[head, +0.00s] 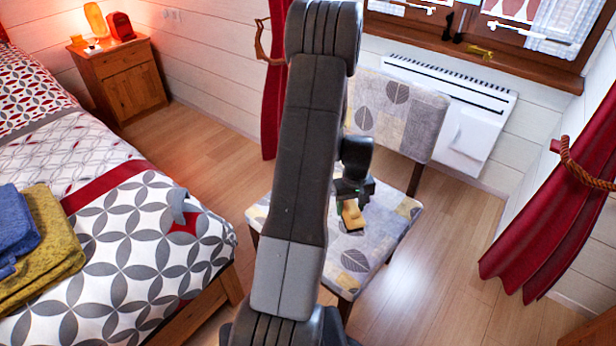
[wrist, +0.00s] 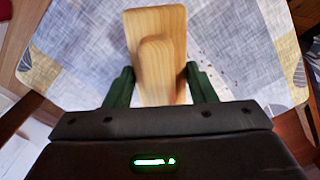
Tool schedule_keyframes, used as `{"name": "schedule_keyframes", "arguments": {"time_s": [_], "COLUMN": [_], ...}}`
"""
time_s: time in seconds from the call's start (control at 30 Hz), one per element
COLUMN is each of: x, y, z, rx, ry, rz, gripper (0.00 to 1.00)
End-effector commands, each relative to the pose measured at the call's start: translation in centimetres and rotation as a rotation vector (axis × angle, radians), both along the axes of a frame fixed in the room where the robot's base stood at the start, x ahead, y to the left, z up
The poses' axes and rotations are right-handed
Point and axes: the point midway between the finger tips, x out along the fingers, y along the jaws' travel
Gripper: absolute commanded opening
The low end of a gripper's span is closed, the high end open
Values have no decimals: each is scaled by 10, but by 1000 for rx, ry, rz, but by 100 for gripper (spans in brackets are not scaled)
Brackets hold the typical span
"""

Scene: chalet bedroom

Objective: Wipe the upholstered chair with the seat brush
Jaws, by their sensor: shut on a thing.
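The upholstered chair (head: 388,256) has a pale fabric seat and back with a grey leaf pattern and stands near the window wall. My gripper (head: 350,205) is over its seat, partly behind my arm in the head view. In the wrist view, my gripper (wrist: 158,88) is shut on the wooden seat brush (wrist: 155,22), with a dark green finger on each side of the brush's raised handle. The brush (head: 352,217) is at the seat surface; whether its bristles touch is hidden. Small dark specks lie on the seat (wrist: 232,50) right of the brush in the wrist view.
A bed (head: 120,260) with folded blue and yellow towels (head: 45,240) fills the left. A wooden nightstand (head: 125,85) stands at the back left. A white heater (head: 465,125) is behind the chair, with red curtains (head: 550,225) beside it. Wood floor (head: 455,265) right of the chair is clear.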

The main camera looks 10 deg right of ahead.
Motion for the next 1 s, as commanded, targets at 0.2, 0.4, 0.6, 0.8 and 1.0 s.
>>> {"name": "schedule_keyframes", "arguments": {"time_s": [0.2, 0.4, 0.6, 0.8, 1.0], "x": [3, 4, 4, 4, 4], "y": [6, 9, 11, 11, 11], "z": [24, 39, 44, 43, 43], "rx": [-1, -1, 0, 0, 0], "ry": [-1, -1, 0, 0, 0], "rz": [2, 1, 1, 1, 1], "gripper": [29, 29, 29, 29, 29]}}
